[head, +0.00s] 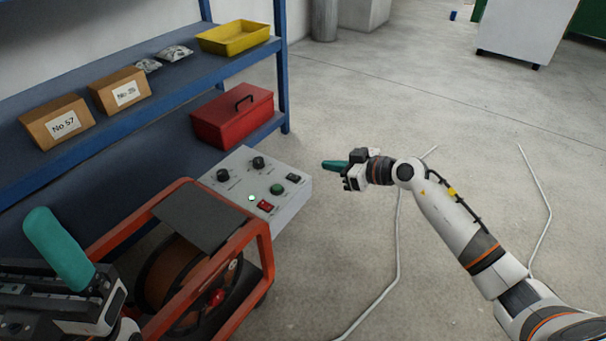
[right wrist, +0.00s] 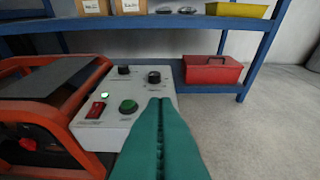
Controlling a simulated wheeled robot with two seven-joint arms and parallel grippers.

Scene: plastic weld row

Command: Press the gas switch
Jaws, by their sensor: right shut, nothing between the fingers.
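A grey control box (head: 240,168) stands beside an orange-framed machine. Its top carries two black knobs (head: 258,163), a green round button (head: 277,190), a red rocker switch (head: 266,206) and a small lit green lamp (head: 251,198). In the right wrist view the red switch (right wrist: 95,110) and green button (right wrist: 128,106) show clearly; the labels are too small to read. My right gripper (head: 325,164) is shut and empty, to the right of the box and apart from it. Its teal fingers (right wrist: 160,102) point toward the box. My left gripper (head: 50,225) is at lower left, its jaw state unclear.
The orange frame (head: 262,235) holds a brown reel (head: 165,275). Blue shelving (head: 180,80) behind bears cardboard boxes (head: 122,91), a yellow tray (head: 232,50) and a red toolbox (head: 215,128). A white cable (head: 398,245) lies on the floor. Floor right of the box is largely open.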

